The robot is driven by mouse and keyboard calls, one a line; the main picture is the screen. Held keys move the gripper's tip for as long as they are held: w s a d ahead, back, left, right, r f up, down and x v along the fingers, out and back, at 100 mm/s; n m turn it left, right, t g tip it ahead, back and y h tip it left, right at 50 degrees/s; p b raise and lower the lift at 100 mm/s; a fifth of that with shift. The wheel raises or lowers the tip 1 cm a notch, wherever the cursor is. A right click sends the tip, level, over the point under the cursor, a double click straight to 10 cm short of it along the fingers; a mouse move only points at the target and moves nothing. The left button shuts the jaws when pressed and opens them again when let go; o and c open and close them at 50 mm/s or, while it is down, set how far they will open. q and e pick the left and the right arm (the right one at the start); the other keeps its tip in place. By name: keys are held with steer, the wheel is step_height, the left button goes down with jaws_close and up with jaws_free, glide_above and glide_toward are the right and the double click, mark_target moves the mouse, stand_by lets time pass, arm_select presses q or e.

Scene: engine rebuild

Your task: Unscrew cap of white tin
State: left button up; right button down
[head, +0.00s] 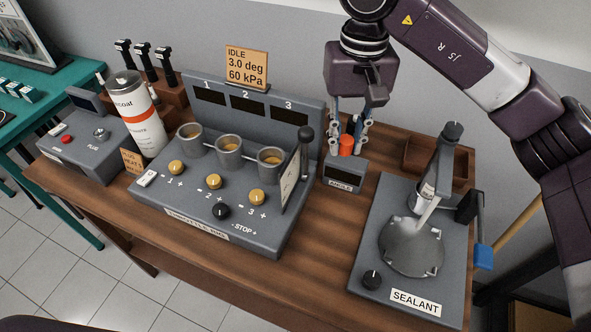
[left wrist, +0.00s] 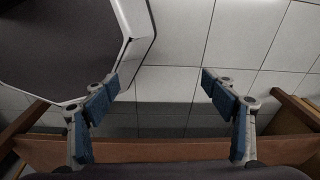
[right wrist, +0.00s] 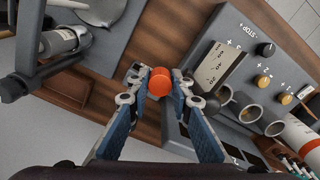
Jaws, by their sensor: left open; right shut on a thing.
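The white tin (head: 148,128) with an orange band stands upright at the back left of the bench, between the plug unit and the three-cup unit. Its top looks dark grey. Part of it shows at the right edge of the right wrist view (right wrist: 299,138).
The three-cup unit (head: 200,215) fills the bench middle, with a tilted plate and dark lever at its right end. The angle box (head: 345,175) stands beside it. The sealant station (head: 375,225) is at the right, a wooden tray (head: 420,158) behind it.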

steer(key=shift+s+d+f, duration=0.15)
steer(key=shift+s+f, duration=0.2)
steer(key=shift+f, duration=0.45)
arm_select(q)
steer(key=s, duration=0.5)
arm_select(e)
steer(key=p, duration=0.4)
glide_above(334, 210)
step_height(334, 210, down, 13)
steer(key=shift+f, duration=0.15)
step_height(334, 210, down, 2)
step_height(334, 210, down, 2)
steer(key=shift+s+f+p, duration=0.1)
steer(key=shift+p, duration=0.6)
steer(key=shift+f, duration=0.4)
arm_select(q)
steer(key=r, duration=0.1)
steer(key=w+r, duration=0.1)
steer(key=r, duration=0.1)
steer(key=w+r, duration=0.1)
steer(key=r, duration=0.1)
steer(key=shift+w+d+r, duration=0.1)
steer(key=shift+w+d, duration=0.05)
steer(key=shift+d, duration=0.2)
